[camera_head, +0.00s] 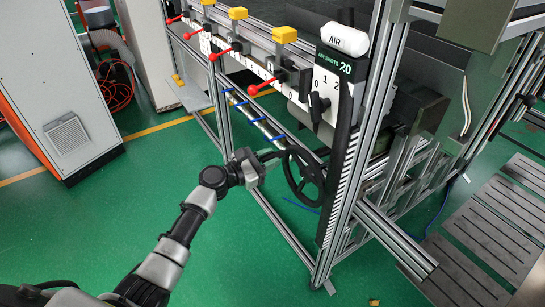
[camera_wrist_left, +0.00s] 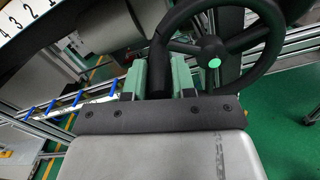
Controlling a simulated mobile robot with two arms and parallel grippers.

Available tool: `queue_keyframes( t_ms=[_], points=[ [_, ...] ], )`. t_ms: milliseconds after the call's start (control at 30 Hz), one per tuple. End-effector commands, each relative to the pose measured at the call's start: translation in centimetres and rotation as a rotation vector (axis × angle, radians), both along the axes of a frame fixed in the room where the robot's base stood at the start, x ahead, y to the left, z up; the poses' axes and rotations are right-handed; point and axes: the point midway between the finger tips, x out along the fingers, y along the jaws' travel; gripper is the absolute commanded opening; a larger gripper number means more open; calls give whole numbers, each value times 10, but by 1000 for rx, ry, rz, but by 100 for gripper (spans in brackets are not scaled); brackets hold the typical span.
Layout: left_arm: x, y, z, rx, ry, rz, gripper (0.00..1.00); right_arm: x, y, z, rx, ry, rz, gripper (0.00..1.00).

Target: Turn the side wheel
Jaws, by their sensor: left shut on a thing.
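The black side wheel (camera_head: 322,183) is a spoked handwheel on the side of the metal frame. My left arm reaches in from the lower left, and my left gripper (camera_head: 270,157) is at the wheel's left side. In the left wrist view, the wheel (camera_wrist_left: 262,58) fills the upper right, with a green dot at its hub. The green fingers of my left gripper (camera_wrist_left: 160,78) are shut on the wheel's black rim, which passes between them. My right gripper is in neither view.
An aluminium frame post (camera_head: 340,215) stands just right of the wheel. White cabinets (camera_head: 50,80) stand at left. Green floor (camera_head: 130,200) is open around my arm.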

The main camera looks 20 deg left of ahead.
Motion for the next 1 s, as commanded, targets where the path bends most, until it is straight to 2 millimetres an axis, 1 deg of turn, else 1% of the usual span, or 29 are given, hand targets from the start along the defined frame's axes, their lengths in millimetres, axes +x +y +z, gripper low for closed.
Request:
queue_keyframes(
  t_ms=[300, 600, 1000],
  points=[
    [9, 11, -20, -242, 186, 2, 0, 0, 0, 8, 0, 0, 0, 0],
    [12, 14, -43, -454, 354, 1, 0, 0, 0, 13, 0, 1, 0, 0],
    [11, 14, -63, -639, 499, 0, 0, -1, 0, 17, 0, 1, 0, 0]
  ],
)
